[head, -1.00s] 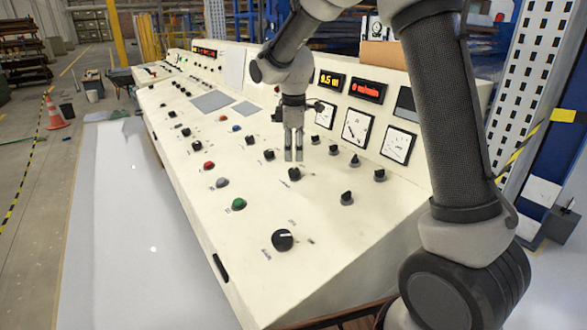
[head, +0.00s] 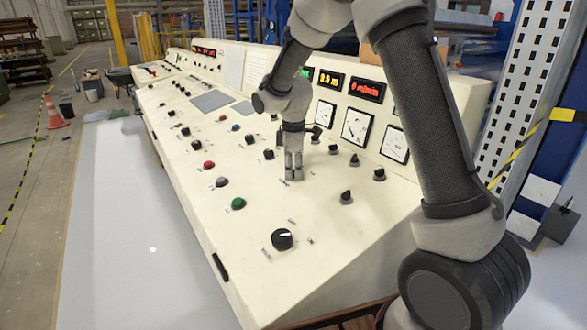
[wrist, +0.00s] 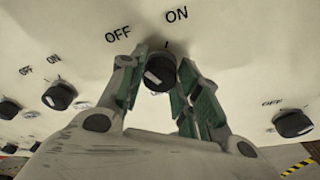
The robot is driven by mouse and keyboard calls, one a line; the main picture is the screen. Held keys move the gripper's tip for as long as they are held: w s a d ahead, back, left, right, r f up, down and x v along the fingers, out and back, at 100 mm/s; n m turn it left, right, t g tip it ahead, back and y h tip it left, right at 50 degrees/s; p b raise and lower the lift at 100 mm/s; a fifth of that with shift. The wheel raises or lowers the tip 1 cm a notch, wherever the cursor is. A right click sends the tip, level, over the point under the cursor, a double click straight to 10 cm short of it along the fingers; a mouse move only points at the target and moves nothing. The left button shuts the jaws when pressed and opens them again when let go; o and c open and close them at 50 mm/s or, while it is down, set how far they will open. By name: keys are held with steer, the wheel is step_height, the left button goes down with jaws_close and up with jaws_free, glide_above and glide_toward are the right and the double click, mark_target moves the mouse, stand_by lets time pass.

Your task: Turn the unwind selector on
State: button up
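My gripper (head: 293,174) points down at the sloped cream control desk and covers a black selector knob there in the head view. In the wrist view my gripper (wrist: 161,72) has its two green-padded fingers on either side of this black knob (wrist: 160,68). The words OFF and ON stand above the knob, OFF to the left and ON to the right. The knob has a pale mark on its lower left side. Its name label is mostly hidden, so I cannot read it as unwind. I cannot tell whether both pads touch the knob.
A similar OFF/ON knob (wrist: 59,97) sits to the left and another (wrist: 294,123) to the right. In the head view a large black knob (head: 283,239), a green button (head: 238,204) and dial meters (head: 356,126) are nearby. The desk (head: 330,235) is bare toward the front right.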

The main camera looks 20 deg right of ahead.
steer(key=c, duration=0.3)
steer(key=shift+m, duration=0.3)
steer(key=m, duration=0.3)
steer(key=shift+m+t, duration=0.4)
steer(key=m+h, duration=0.1)
steer(key=m, duration=0.2)
steer(key=shift+s+a, duration=0.1)
steer(key=shift+m+t+h, duration=0.3)
steer(key=shift+m+t, duration=0.1)
steer(key=shift+m, duration=1.7)
steer(key=o, duration=1)
